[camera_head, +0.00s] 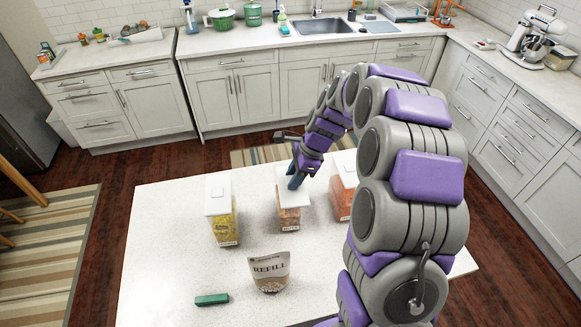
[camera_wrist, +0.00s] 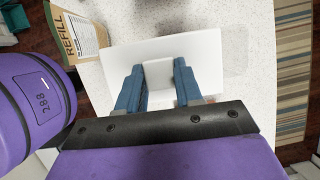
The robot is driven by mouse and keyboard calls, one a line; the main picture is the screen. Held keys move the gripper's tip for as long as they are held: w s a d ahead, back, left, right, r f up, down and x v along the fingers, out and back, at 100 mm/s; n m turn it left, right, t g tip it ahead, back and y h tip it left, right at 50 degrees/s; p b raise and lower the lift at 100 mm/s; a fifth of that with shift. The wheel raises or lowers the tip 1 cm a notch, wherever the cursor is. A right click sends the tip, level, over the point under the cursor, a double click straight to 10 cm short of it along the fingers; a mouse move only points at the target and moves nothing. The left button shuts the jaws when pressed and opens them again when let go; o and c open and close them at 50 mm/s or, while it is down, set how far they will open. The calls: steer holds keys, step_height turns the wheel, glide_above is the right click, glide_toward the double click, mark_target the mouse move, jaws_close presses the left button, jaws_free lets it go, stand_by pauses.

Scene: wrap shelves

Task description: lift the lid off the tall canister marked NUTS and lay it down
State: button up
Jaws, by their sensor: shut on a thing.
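Three tall clear canisters with white lids stand in a row on the white island. The middle canister (camera_head: 289,218) holds brownish contents. Its front label is too small to read surely. My gripper (camera_head: 295,182) is above it, pointing down at its white lid (camera_head: 283,200). In the wrist view the blue fingers (camera_wrist: 159,76) are shut on the raised square handle of this white lid (camera_wrist: 208,50). The lid looks seated on the canister; I cannot tell if there is a gap. The lid hides the canister in the wrist view.
A canister of yellow contents (camera_head: 223,230) stands to the left, and one of orange contents (camera_head: 343,204) close to the right, partly behind my arm. A refill pouch (camera_head: 269,272) and a green block (camera_head: 211,300) are nearer the front. The island top (camera_head: 160,245) is clear on the left.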

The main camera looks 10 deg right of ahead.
steer(key=s+r+p, duration=0.2)
steer(key=s+r, duration=0.2)
steer(key=s, duration=0.5)
steer(key=shift+s+r, duration=0.3)
steer(key=shift+s, duration=0.1)
steer(key=shift+f, duration=0.15)
stand_by(0.4)
